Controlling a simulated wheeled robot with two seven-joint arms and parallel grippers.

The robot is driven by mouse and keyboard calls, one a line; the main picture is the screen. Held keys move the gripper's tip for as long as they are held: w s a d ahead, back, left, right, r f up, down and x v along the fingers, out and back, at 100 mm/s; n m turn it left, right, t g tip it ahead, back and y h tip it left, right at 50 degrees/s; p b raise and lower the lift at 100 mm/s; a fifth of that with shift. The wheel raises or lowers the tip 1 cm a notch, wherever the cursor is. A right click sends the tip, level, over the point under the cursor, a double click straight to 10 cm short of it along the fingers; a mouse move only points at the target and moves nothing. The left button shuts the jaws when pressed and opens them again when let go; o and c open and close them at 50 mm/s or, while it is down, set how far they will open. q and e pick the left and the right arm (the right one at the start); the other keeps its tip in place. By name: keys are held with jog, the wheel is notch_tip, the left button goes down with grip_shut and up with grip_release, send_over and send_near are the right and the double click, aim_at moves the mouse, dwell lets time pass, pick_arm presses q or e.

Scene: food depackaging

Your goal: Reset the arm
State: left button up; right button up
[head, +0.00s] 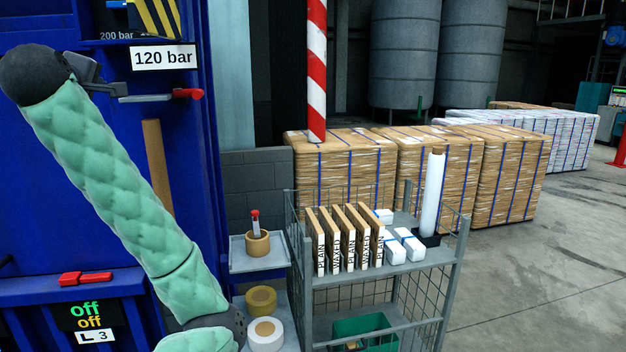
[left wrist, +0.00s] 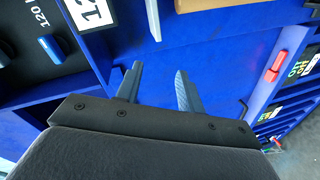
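My left arm (head: 115,180), in green padding, rises from the bottom of the head view in front of the blue machine (head: 185,200). Its dark wrist is at the upper left. My left gripper (left wrist: 159,70) shows two grey fingers set apart, with nothing visible between them, in front of a blue panel. In the head view the gripper (head: 92,72) is partly hidden by the wrist. A lever with a red handle (head: 187,94) lies to its right, below the "120 bar" label (head: 163,57); I see no clear contact. My right gripper is not in view.
A lower red handle (head: 85,278) sits above the "off" sign (head: 86,315); a red handle also shows in the left wrist view (left wrist: 278,62). A wire cart (head: 380,280) with "PLAIN" and "WAXED" boards stands right. Wrapped pallets (head: 345,165) stand behind. Floor at right is clear.

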pick_arm(q)
jog(key=s+d+f+m+g+h, duration=0.15)
jog(key=d+f+m, duration=0.3)
jog(key=f, duration=1.55)
jog(key=s+d+f+m+g, duration=0.1)
jog(key=d+f+m+g, duration=0.3)
jog(key=f, duration=1.6)
jog(key=s+d+f+m+g+h, duration=0.1)
jog(key=s+d+f+m, duration=0.2)
jog(key=s+f, duration=0.6)
jog(key=s+d+f+m+g+h, duration=0.1)
jog(key=s+d+f+m+g, duration=0.15)
jog(key=s+f, duration=0.75)
jog(key=s+d+f+m+g+h, duration=0.1)
jog(key=s+d+f+m+g, duration=0.35)
jog(key=s+f, duration=1.2)
jog(key=w+d+f, duration=0.1)
jog(key=d+f, duration=0.1)
jog(key=f, duration=0.9)
jog(key=d+f, duration=0.3)
jog(key=f, duration=0.9)
jog(key=s+f, duration=0.3)
jog(key=f, duration=0.6)
jog(key=s+f, duration=0.3)
jog(key=f, duration=0.6)
jog(key=shift+d, duration=0.45)
jog(key=shift+o, duration=0.4)
jog(key=shift+m+h, duration=0.25)
